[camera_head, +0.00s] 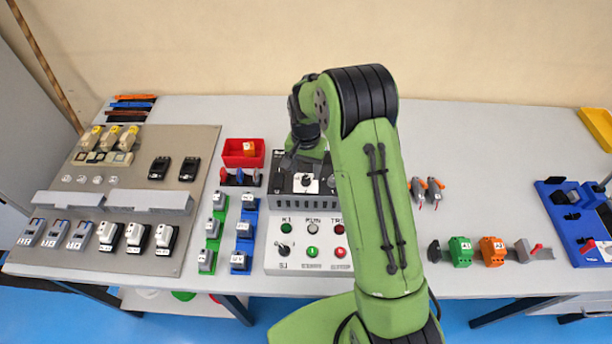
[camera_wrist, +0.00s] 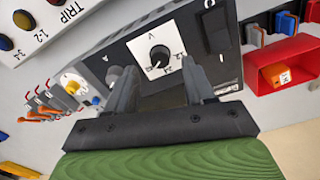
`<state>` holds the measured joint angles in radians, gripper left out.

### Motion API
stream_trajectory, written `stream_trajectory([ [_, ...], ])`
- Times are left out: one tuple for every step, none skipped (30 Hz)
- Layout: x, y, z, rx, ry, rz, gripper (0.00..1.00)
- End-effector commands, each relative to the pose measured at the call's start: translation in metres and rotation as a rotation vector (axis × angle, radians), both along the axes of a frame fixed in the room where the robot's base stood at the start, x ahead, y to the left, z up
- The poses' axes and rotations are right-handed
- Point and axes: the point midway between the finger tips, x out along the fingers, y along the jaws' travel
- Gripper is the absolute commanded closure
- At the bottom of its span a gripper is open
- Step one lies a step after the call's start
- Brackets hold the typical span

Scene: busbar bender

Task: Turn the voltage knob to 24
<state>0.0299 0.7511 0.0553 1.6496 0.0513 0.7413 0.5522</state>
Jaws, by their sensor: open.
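The voltage knob (camera_wrist: 160,56) is a round black knob on a white square plate marked "V", on the dark face of a power unit. Small numbers sit around it, apparently including 12 and 24. Its pointer setting is too small to read. In the head view the knob (camera_head: 305,180) shows below my gripper. My gripper (camera_wrist: 159,76) is open in the wrist view, one finger on each side of the plate's near part. The knob lies between and beyond the fingertips, with no contact visible. In the head view the fingers are small and partly dark against the unit.
A second knob marked "A" (camera_wrist: 113,75) sits left of the voltage plate, partly behind a finger. A black switch (camera_wrist: 216,30) is to its right. A red bin (camera_head: 243,153) stands beside the unit. A button panel (camera_head: 308,244) lies in front.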

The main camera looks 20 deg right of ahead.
Motion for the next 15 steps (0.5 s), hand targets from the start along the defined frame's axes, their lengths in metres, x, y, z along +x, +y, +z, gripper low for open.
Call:
stream_trajectory([
  [-0.001,0.0,-0.011,0.0,0.005,0.0,0.47],
  [-0.001,0.0,-0.016,0.0,0.004,0.0,0.47],
  [-0.001,0.0,-0.022,0.0,0.004,0.0,0.47],
  [0.0,0.0,-0.025,0.0,0.002,0.0,0.47],
  [0.0,0.0,-0.028,0.0,0.001,0.0,0.47],
  [0.0,0.0,-0.031,0.0,0.001,0.0,0.47],
  [0.0,0.0,-0.032,0.0,0.001,0.0,0.47],
  [0.0,0.0,-0.033,0.0,0.001,0.0,0.47],
  [0.0,0.0,-0.034,0.0,0.0,0.0,0.47],
  [0.0,0.0,-0.034,0.0,0.0,0.0,0.47],
  [0.0,0.0,-0.033,0.0,0.0,0.0,0.47],
  [0.0,0.0,-0.033,0.0,0.0,0.0,0.47],
  [0.0,0.0,-0.033,0.0,0.0,0.0,0.47],
  [0.0,0.0,-0.033,0.0,0.0,0.001,0.47],
  [0.0,0.0,-0.033,0.0,0.0,0.001,0.5],
])
